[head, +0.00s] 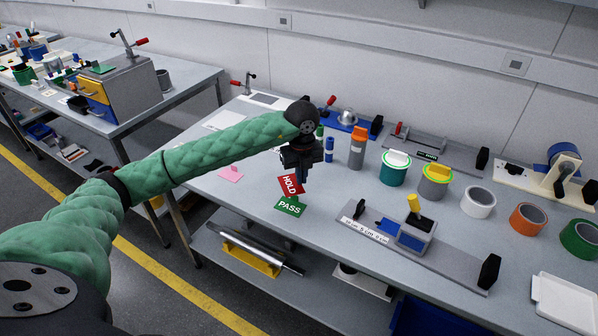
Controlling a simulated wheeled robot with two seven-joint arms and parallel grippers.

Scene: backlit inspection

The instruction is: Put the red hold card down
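The red hold card (290,186), lettered HOLD in white, hangs tilted just below my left gripper (302,174). The dark fingers meet the card at its upper right side and appear shut on it; the grip itself is small and partly hidden. The green PASS card (290,207) is directly below it in the picture, near the table's front edge. I cannot tell how much height separates the red card from the grey table (330,190). My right gripper is not in view.
A pink card (231,173) lies to the left. A measuring fixture (410,238) sits to the right, with tins and tape rolls (479,203) beyond. Bare table lies left of the cards.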

